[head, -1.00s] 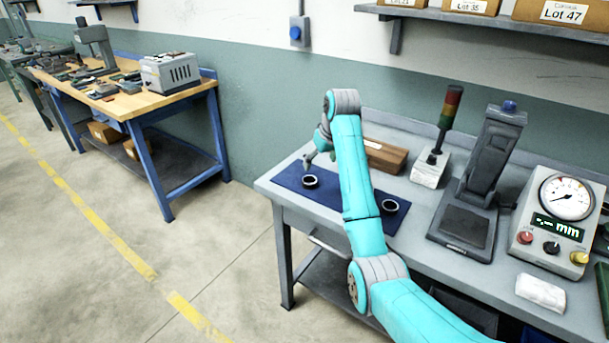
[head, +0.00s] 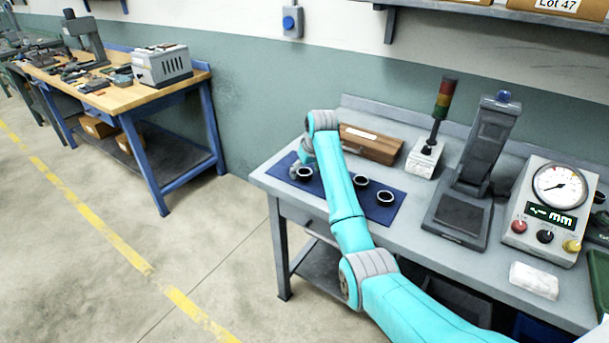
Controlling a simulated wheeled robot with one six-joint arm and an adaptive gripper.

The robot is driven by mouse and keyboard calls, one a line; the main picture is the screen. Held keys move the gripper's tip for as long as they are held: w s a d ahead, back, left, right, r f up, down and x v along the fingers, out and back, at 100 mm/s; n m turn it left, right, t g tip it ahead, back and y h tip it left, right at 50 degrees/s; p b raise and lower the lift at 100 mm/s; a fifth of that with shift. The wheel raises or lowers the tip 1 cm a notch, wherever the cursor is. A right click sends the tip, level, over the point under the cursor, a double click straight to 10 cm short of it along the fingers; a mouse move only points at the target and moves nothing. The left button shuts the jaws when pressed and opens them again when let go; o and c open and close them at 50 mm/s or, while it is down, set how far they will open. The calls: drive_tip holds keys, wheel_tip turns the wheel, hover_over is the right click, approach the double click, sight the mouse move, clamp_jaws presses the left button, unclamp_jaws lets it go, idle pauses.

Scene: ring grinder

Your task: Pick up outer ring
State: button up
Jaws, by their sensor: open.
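Three small dark rings with pale rims sit on a blue mat (head: 400,188) on the grey bench: a left ring (head: 304,174), a middle ring (head: 361,181) and a right ring (head: 385,198). I cannot tell by look which of them is the outer ring. My gripper (head: 297,171) hangs down at the left end of the mat, right by the left ring. It is small and blurred here, but open with nothing held. Whether its fingers touch the ring or are around it, I cannot tell.
Behind the mat lies a brown wooden box (head: 371,144). A wooden workbench (head: 125,95) is further left.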

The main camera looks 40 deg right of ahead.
drive_tip(key=shift+f, duration=0.1)
drive_tip(key=c, duration=1.3)
drive_tip(key=shift+c, duration=0.2)
